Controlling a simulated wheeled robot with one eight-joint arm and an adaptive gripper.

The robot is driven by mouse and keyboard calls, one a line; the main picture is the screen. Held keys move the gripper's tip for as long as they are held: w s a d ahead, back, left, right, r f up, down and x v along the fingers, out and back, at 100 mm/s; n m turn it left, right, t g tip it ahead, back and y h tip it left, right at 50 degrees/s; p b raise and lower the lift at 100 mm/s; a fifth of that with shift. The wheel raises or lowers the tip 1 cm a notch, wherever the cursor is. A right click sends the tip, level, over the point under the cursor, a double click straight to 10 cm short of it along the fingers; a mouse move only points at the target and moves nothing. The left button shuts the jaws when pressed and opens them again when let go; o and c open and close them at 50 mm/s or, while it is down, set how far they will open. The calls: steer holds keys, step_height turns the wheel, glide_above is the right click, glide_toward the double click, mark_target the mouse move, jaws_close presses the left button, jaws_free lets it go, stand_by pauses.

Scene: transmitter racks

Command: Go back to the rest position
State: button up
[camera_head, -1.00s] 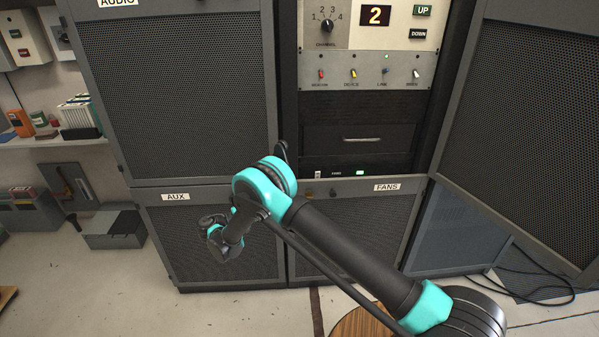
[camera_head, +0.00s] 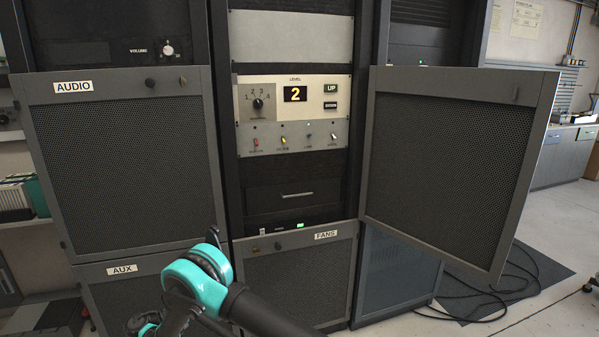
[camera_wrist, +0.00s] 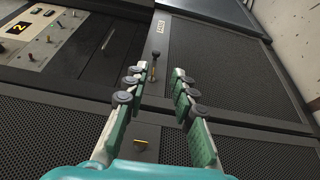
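My gripper (camera_wrist: 158,88) shows in the wrist view with its two fingers apart and nothing between them. Beyond the fingertips are the rack fronts, with the panel labelled FANS (camera_wrist: 190,65) and a small knob on its edge. In the head view my folded arm is low in the middle, before the AUX panel (camera_head: 122,290) and the FANS panel (camera_head: 300,285). The gripper itself is mostly cut off at the bottom edge there. The fingers appear clear of the panels.
The mesh door (camera_head: 450,165) on the right stands open. The control panel (camera_head: 293,112) shows a yellow 2, with a knob and several toggle switches below. The AUDIO panel (camera_head: 120,165) is at the left. Cables (camera_head: 490,295) lie on the floor at the right, beside free floor.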

steer(key=w+d+r+g+y, duration=0.15)
steer(key=w+d+r, duration=0.25)
steer(key=d, duration=0.4)
steer(key=w+d+r+g+y, duration=0.1)
steer(key=w+d+r+g, duration=0.1)
steer(key=w+d+r, duration=0.45)
steer(key=s+d+r+m+g+y, duration=0.1)
steer(key=d, duration=0.7)
steer(key=s+d+r+g+y, duration=0.2)
steer(key=d, duration=0.7)
steer(key=s+d+r+m+g+y, duration=0.1)
steer(key=s+d+m+g+y, duration=0.2)
steer(key=s+d, duration=0.9)
steer(key=s+d+f+m+t+y, duration=0.1)
steer(key=s+d+m+y, duration=0.1)
steer(key=s, duration=0.5)
steer(key=s+d+f+m+t+y, duration=0.1)
steer(key=s+d+f+m+y, duration=0.1)
steer(key=s, duration=0.6)
steer(key=shift+s+d+y, duration=0.3)
steer(key=shift+d+y, duration=0.2)
steer(key=shift+y, duration=0.25)
